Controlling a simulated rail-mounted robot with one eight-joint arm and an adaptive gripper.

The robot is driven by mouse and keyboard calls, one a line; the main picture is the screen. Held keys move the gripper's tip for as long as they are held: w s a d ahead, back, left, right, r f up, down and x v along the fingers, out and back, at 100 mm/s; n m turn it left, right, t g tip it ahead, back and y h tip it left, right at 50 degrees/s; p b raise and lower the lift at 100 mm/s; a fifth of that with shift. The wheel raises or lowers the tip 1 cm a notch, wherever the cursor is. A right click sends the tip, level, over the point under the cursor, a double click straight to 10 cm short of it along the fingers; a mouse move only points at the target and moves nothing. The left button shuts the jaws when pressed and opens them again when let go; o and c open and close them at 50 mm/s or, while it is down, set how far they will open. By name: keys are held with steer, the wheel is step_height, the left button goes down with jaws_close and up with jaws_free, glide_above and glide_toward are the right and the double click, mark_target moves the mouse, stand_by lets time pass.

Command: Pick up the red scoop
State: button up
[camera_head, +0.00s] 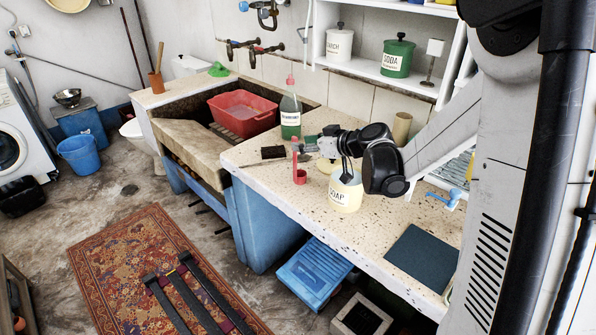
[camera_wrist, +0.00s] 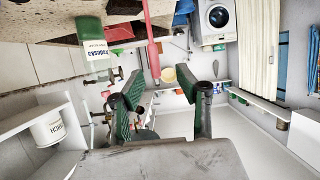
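The red scoop (camera_head: 299,176) stands on the speckled counter (camera_head: 262,181) in the head view, its handle pointing up. In the wrist view, which is upside down, the handle of the scoop (camera_wrist: 152,45) comes down from the top edge, and its cup is out of frame. My gripper (camera_head: 311,148) is just right of the handle in the head view, level with its upper part. In the wrist view my gripper (camera_wrist: 170,88) is open with green-padded fingers apart. The handle end appears beyond the fingertips, toward the left finger; contact is not visible.
A cream soap jar (camera_head: 346,192) stands below my wrist. A green bottle (camera_head: 290,116) and a dark brush (camera_head: 273,152) are close by, left of my gripper. A red basin (camera_head: 243,113) sits in the trough. The counter front edge is clear.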

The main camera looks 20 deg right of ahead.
steer(key=shift+d+f+x, duration=0.1)
steer(key=shift+d+x, duration=0.05)
steer(key=shift+x, duration=1.2)
steer(key=shift+d+f+x, duration=0.1)
steer(key=shift+d+x, duration=0.05)
steer(key=shift+x, duration=1.15)
steer(key=shift+c, duration=0.2)
jaws_close()
